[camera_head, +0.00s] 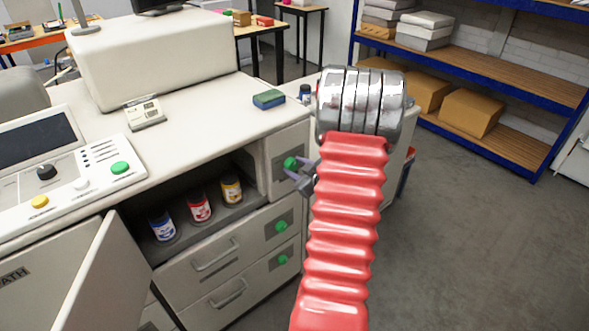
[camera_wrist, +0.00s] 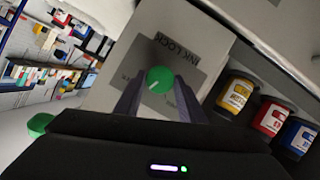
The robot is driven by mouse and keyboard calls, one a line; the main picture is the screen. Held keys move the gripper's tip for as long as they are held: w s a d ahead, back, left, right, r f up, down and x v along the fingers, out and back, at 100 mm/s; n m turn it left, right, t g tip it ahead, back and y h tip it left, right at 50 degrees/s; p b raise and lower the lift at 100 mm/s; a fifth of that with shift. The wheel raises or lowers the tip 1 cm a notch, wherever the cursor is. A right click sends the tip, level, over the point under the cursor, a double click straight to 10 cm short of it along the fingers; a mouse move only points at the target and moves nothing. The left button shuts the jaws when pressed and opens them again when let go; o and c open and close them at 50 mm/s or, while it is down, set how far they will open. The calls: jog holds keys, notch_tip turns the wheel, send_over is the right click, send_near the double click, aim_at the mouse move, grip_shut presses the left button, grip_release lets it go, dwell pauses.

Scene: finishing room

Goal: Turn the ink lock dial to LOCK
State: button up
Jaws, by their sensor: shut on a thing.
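The ink lock dial (camera_wrist: 159,79) is a round green knob with a white pointer line, on a grey plate marked INK LOCK. In the wrist view the line points down and to the left; the small position labels are too blurred to read. In the head view the dial (camera_head: 290,162) is on the cabinet's front panel, right of the open ink compartment. My gripper (camera_wrist: 157,84) is shut on the dial, one finger on each side. In the head view my gripper (camera_head: 294,172) shows at the panel, partly hidden behind my red arm.
Blue, red and yellow ink jars (camera_head: 200,207) stand in the open compartment left of the dial. Two drawers with green dials (camera_head: 280,226) are below. An open door (camera_head: 88,275) swings out at the lower left. Bare floor (camera_head: 470,240) is at the right.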

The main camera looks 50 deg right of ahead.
jog(key=m+y, duration=0.2)
jog(key=m, duration=0.1)
jog(key=m+y, duration=0.1)
jog(key=shift+d+t, duration=0.3)
jog(key=shift+m, duration=0.3)
dwell(0.4)
jog(key=o, duration=1)
jog(key=v, duration=1.3)
jog(key=shift+s+d+r, duration=0.1)
jog(key=shift+s, duration=0.3)
